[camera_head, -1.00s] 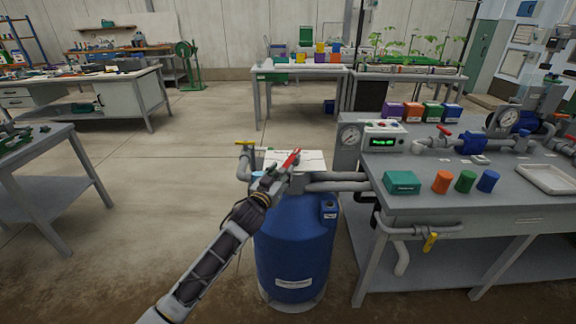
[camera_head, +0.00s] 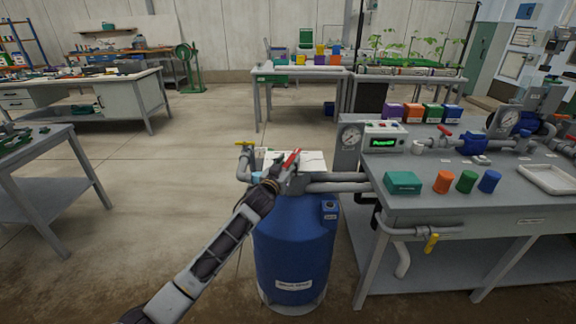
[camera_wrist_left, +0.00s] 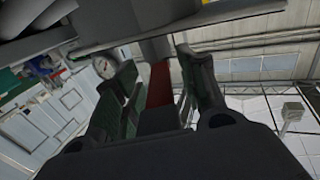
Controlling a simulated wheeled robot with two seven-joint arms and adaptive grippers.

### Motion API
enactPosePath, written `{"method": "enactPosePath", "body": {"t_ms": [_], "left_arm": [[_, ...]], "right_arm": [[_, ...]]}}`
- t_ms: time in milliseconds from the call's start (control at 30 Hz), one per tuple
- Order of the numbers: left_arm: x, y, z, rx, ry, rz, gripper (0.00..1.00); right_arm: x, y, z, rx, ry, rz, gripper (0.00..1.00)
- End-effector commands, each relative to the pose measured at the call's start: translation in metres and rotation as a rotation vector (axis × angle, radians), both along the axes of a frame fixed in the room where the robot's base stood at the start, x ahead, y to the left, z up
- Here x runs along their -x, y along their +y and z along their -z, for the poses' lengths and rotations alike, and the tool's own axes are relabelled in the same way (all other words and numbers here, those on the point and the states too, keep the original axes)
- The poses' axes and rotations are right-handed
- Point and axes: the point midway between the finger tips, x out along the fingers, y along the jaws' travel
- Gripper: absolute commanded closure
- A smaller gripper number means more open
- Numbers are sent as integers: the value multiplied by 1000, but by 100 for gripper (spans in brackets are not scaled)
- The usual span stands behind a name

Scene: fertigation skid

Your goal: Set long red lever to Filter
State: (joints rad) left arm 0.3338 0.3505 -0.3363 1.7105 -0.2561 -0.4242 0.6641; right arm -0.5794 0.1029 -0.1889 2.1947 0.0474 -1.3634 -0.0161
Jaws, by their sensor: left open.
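The long red lever (camera_head: 292,157) stands above the blue tank, in front of a white board (camera_head: 313,158), and slants up to the right. My left gripper (camera_head: 279,173) is at the lever and hides its lower part. In the left wrist view the red lever (camera_wrist_left: 159,84) lies between the two fingers of my open left gripper (camera_wrist_left: 163,90). I cannot tell whether either finger touches it. The markings on the board, including any Filter label, are too small to read. My right gripper is out of view.
A blue tank (camera_head: 292,250) stands below the lever. Grey pipes (camera_head: 340,182) run right to a bench (camera_head: 450,208) with a gauge (camera_head: 350,136) and a green display (camera_head: 383,142). Open floor lies further left.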

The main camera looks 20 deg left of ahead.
Motion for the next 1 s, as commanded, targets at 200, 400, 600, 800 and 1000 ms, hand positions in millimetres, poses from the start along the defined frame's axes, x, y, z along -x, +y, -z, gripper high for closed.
{"method": "enactPosePath", "body": {"t_ms": [200, 400, 600, 800, 1000], "left_arm": [[-1, 0, 0, 0, 0, 0, 59], [-1, 0, 0, 0, 0, 0, 70], [-1, 0, 0, 0, 0, 0, 96], [-1, 0, 0, 0, 0, 0, 100], [-1, 0, 0, 0, 0, -1, 100]], "right_arm": [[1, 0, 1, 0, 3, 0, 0], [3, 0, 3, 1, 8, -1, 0], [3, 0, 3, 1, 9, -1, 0], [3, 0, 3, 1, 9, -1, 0], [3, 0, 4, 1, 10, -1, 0]]}}
